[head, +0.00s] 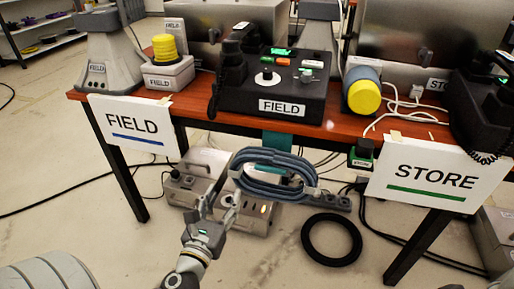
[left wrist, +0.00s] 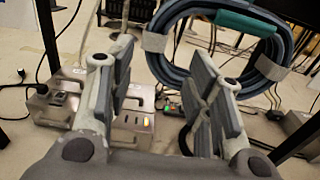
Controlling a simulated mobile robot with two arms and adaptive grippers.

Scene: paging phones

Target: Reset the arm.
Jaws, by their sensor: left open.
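My left gripper (head: 220,203) is open and empty below the front edge of the red-brown table (head: 204,114). In the left wrist view its two grey fingers (left wrist: 163,90) stand apart with nothing held between them. A blue coiled cable (head: 274,174) hangs under the table just beyond the gripper, to its right in the head view. In the left wrist view the coil (left wrist: 222,42) is above and behind the right finger. I cannot tell whether the gripper touches it. My right gripper is not in view.
A black FIELD phone console (head: 272,97) stands on the table between yellow-topped beacons (head: 164,47) (head: 363,97). FIELD (head: 130,122) and STORE (head: 430,179) signs hang in front. Metal boxes (head: 194,178), loose cables and a black ring (head: 331,239) lie on the floor.

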